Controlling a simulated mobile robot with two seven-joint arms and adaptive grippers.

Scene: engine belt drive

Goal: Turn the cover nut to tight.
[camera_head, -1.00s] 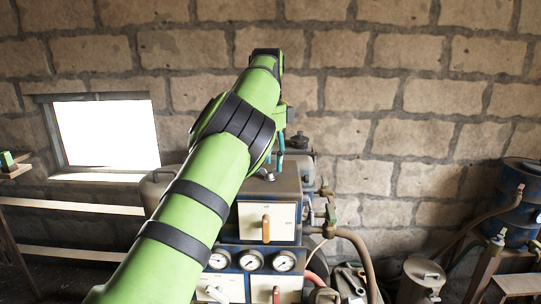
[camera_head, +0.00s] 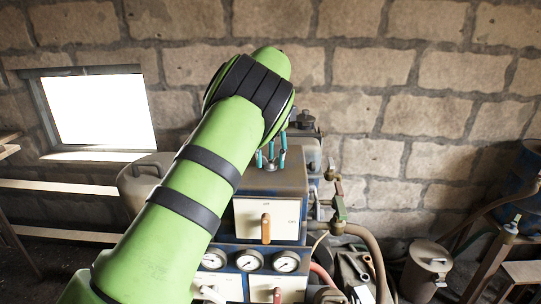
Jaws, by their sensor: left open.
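My left arm reaches in from the lower left over a machine. My left gripper (camera_head: 270,157) points down with its teal fingertips apart, low over the flat brown top of the machine's cover box (camera_head: 283,181). A small grey nut (camera_head: 270,167) on that top shows between and just below the fingertips. It is tiny and partly covered, so I cannot tell whether the fingers touch it or how tight it is. My arm hides the gripper's body. My right gripper is not in view.
The box front has a white panel with an orange handle (camera_head: 265,228). Several round gauges (camera_head: 249,261) sit below it. A metal can (camera_head: 426,268) and a blue drum (camera_head: 525,180) are farther right.

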